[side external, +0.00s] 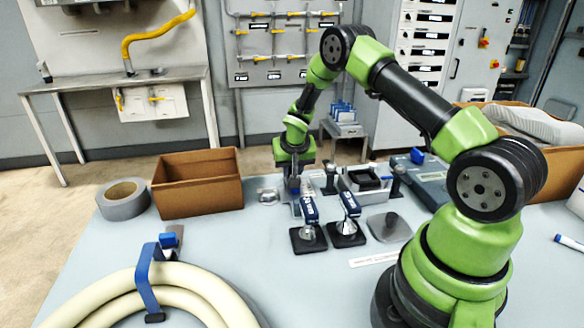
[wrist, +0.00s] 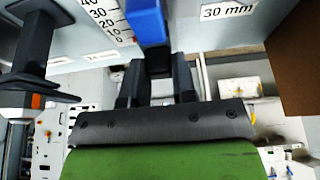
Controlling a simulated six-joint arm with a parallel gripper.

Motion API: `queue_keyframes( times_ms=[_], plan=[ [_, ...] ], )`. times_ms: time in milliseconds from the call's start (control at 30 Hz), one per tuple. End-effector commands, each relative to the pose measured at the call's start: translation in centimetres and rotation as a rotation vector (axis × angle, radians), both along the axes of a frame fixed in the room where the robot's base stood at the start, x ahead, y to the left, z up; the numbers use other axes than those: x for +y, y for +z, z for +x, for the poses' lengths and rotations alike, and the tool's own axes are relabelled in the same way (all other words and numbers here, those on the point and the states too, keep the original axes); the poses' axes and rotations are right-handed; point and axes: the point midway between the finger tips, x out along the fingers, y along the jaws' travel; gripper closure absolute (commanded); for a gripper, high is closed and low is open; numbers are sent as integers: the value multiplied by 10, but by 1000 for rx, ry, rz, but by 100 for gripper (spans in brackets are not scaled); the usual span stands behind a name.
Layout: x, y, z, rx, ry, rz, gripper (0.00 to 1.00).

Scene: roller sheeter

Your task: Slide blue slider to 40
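The blue slider (wrist: 147,20) is at the top middle of the wrist view, beside a white scale (wrist: 104,18) numbered 0 to 40. Its lower end lies near the 0 mark, and its upper part is cut off by the picture edge. My gripper (wrist: 157,68) reaches up toward that lower end, with its two dark fingers apart and a dark part between them. I cannot tell whether a finger touches the slider. In the side view my gripper (side external: 293,178) points down over the small devices at the table's back, hiding most of the slider.
A "30 mm" label (wrist: 228,11) is right of the slider. A black fixture (wrist: 30,50) stands at left in the wrist view. The cardboard box (side external: 197,190), tape roll (side external: 123,199) and two stands with dark-blue handles (side external: 309,208) are near my gripper. A hose coil (side external: 190,290) lies in front.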

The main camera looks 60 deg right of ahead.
Motion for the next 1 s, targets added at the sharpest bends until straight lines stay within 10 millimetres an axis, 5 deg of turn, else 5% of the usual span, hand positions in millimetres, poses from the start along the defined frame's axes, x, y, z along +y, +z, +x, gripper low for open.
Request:
queue_keyframes(
  times_ms=[933, 967, 1000],
  plan=[
    [19, 1, -20, 1, -3, -1, 100],
    [18, 1, -19, 1, -3, -1, 68],
    [18, 1, -19, 0, -3, -1, 58]
  ],
)
